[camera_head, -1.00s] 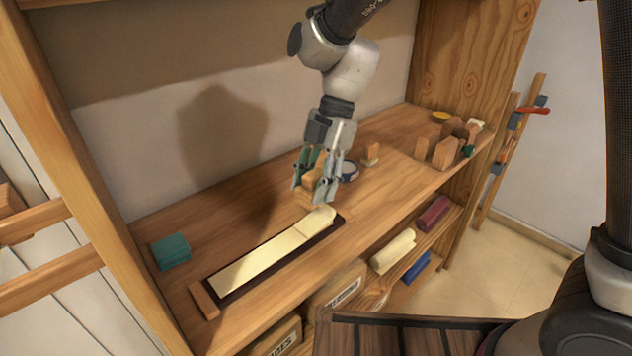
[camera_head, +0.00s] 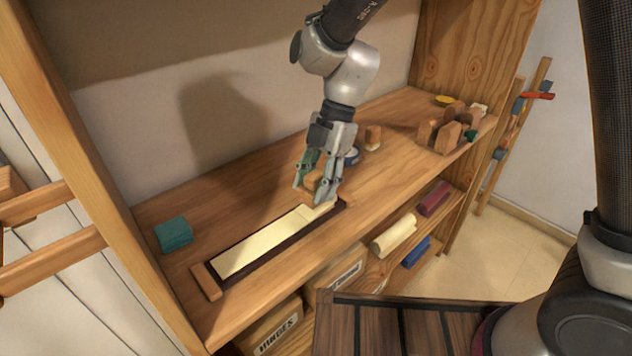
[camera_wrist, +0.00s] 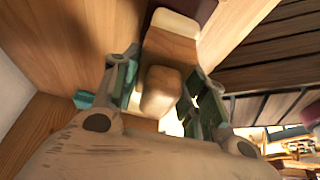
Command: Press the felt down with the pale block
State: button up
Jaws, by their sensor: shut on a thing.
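My gripper (camera_head: 317,185) is shut on a wooden block (camera_head: 313,183), low over the right end of the cream felt strip (camera_head: 262,240). The felt lies along a dark base strip (camera_head: 335,212) on the wooden shelf. Its left and middle parts look flat; its right end is partly hidden by my fingers. In the wrist view the block (camera_wrist: 160,92) sits between both fingers, with a brown part and a pale end (camera_wrist: 175,24) beyond it. I cannot tell whether the block touches the felt.
A small wooden bar (camera_head: 206,282) lies at the strip's left end. A wooden block with a pale foot (camera_head: 373,138) and several wooden blocks (camera_head: 447,137) stand to the right.

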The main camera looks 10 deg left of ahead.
jog(key=shift+f, duration=0.45)
dwell(2.6)
jog(key=shift+r, duration=4.1)
jog(key=shift+w, duration=0.1)
